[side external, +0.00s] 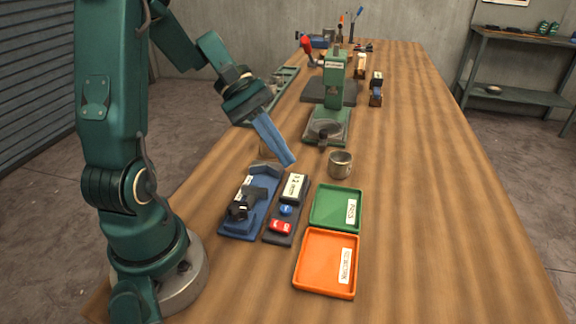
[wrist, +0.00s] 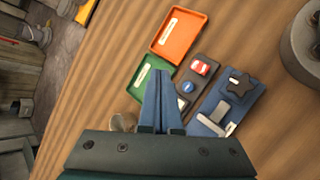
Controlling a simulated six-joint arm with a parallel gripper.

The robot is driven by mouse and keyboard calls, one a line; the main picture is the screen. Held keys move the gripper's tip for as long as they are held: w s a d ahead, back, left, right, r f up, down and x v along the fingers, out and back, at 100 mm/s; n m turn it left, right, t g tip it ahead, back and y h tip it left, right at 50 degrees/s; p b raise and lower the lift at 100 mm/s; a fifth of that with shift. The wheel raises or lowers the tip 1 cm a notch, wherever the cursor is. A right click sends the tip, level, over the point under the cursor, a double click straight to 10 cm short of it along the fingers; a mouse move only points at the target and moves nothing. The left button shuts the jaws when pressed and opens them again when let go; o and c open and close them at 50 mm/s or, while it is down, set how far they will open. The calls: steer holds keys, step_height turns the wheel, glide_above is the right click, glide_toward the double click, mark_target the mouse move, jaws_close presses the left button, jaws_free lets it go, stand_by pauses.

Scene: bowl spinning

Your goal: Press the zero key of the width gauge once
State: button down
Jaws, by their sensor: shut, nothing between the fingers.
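The width gauge is a dark panel (side external: 270,237) on the bench with a pale display (side external: 294,187) at its far end. A round blue key (side external: 286,210) sits below the display, and a larger red key (side external: 281,226) is nearest my base. The red key (wrist: 203,67) and blue key (wrist: 188,87) also show in the wrist view, where my fingers partly hide the display end. The key markings are too small to read. My gripper (side external: 290,163) is shut and empty, tilted downward above the bench beyond the display end, apart from both keys.
A blue fixture (side external: 263,186) with a black knob stands just left of the panel. A green tray (side external: 336,208) and an orange tray (side external: 326,263) lie to its right. A metal cup (side external: 340,164) and a green press (side external: 333,95) stand farther back. The bench's right side is clear.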

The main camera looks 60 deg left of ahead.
steer(key=shift+f, duration=4.25)
steer(key=shift+f, duration=0.1)
steer(key=shift+f, duration=0.35)
steer(key=shift+f, duration=0.4)
steer(key=shift+r, duration=0.85)
steer(key=shift+r, duration=0.1)
step_height(320, 180, up, 5)
steer(key=shift+f, duration=0.1)
